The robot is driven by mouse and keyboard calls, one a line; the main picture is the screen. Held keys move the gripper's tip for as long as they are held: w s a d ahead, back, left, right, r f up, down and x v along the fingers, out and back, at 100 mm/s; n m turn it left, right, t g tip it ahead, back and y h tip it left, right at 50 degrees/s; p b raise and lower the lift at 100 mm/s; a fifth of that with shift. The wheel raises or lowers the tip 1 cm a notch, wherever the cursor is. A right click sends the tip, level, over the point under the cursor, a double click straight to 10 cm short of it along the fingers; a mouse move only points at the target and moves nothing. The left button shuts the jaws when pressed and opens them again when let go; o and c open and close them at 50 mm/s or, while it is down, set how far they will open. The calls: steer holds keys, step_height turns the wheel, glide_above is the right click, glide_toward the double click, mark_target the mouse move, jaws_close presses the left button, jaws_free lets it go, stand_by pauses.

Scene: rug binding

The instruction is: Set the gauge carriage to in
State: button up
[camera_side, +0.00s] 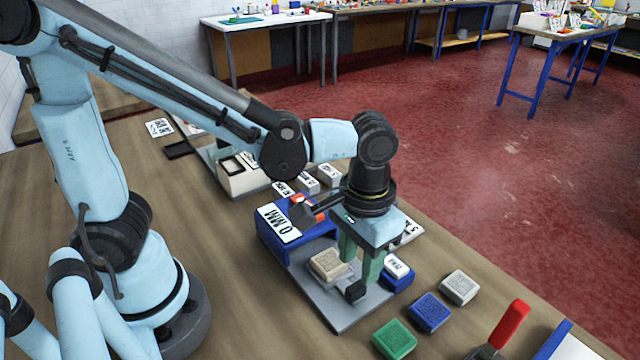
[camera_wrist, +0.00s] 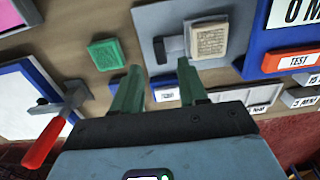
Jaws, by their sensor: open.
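The gauge has a blue housing (camera_side: 275,238) with a "0 MM" label (camera_side: 280,222) and a grey base plate (camera_side: 325,308). A beige textured block (camera_side: 327,264) sits on the plate, apparently on the carriage, and also shows in the wrist view (camera_wrist: 209,39). A small dark knob (camera_side: 355,292) stands beside the block; in the wrist view it (camera_wrist: 158,50) lies left of the block, just beyond my fingertips. My gripper (camera_side: 359,272) points down over the plate with its green fingers apart and empty. In the wrist view the gripper (camera_wrist: 159,64) straddles the knob's line. Contact cannot be told.
A small blue labelled holder (camera_side: 397,272) stands close right of my fingers. Green (camera_side: 394,339), blue (camera_side: 429,312) and grey (camera_side: 459,287) blocks lie at the front right. A red-handled clamp (camera_side: 510,325) is farther right. Several labelled blocks (camera_side: 308,182) sit behind.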

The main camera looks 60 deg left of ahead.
mark_target(357, 285)
steer(key=shift+f, duration=2.75)
jaws_close()
